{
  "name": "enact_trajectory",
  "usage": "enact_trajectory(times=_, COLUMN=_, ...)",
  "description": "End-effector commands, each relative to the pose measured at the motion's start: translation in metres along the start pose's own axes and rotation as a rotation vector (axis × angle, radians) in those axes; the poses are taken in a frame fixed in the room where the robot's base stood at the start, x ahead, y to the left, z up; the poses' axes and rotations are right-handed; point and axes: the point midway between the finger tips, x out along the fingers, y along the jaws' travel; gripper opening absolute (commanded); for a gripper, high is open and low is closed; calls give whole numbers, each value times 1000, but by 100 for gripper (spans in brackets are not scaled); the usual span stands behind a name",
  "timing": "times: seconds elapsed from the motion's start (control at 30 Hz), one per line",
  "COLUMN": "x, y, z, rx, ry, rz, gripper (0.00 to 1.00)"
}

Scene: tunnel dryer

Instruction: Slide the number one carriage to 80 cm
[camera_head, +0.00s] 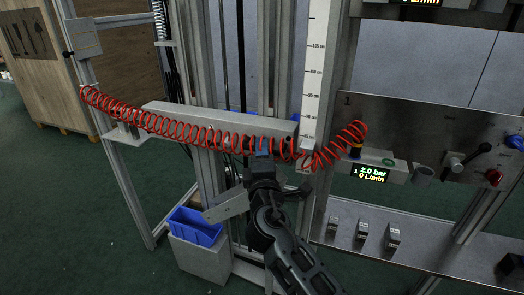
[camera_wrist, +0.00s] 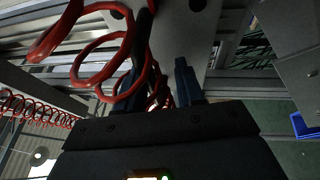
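The carriage (camera_head: 205,120) is a long grey metal bar lying across the upright rails, with a red coiled hose looping in front of it. I take it for the number one carriage, since the panel beside it bears a 1. A white scale (camera_head: 314,75) in cm stands upright at its right end; the lower marks are too small to read surely. My gripper (camera_head: 263,147) is just below the bar's right half, its blue fingertips close to the hose. In the wrist view its two fingers (camera_wrist: 160,88) stand apart, with red coils and a dark rod around them and a grey plate beyond. Contact cannot be told.
A blue bin (camera_head: 197,226) sits low at the left. A wooden crate (camera_head: 40,65) stands behind. Frame posts flank my arm.

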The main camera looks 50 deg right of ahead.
Motion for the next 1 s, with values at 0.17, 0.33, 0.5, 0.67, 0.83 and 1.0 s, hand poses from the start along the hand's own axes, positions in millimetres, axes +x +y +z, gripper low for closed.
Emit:
enact_trajectory(times=0.17, x=0, y=0, z=0, rx=0, ry=1, rz=1, gripper=40)
enact_trajectory(times=0.33, x=-2, y=2, z=0, rx=0, ry=1, rz=4, gripper=40)
enact_trajectory(times=0.5, x=-24, y=0, z=-1, rx=-1, ry=3, rz=2, gripper=40)
enact_trajectory(times=0.67, x=-51, y=0, z=-1, rx=0, ry=3, rz=1, gripper=40)
enact_trajectory(times=0.83, x=-71, y=0, z=-1, rx=0, ry=2, rz=0, gripper=40)
enact_trajectory(times=1.0, x=-78, y=0, z=0, rx=0, ry=1, rz=1, gripper=40)
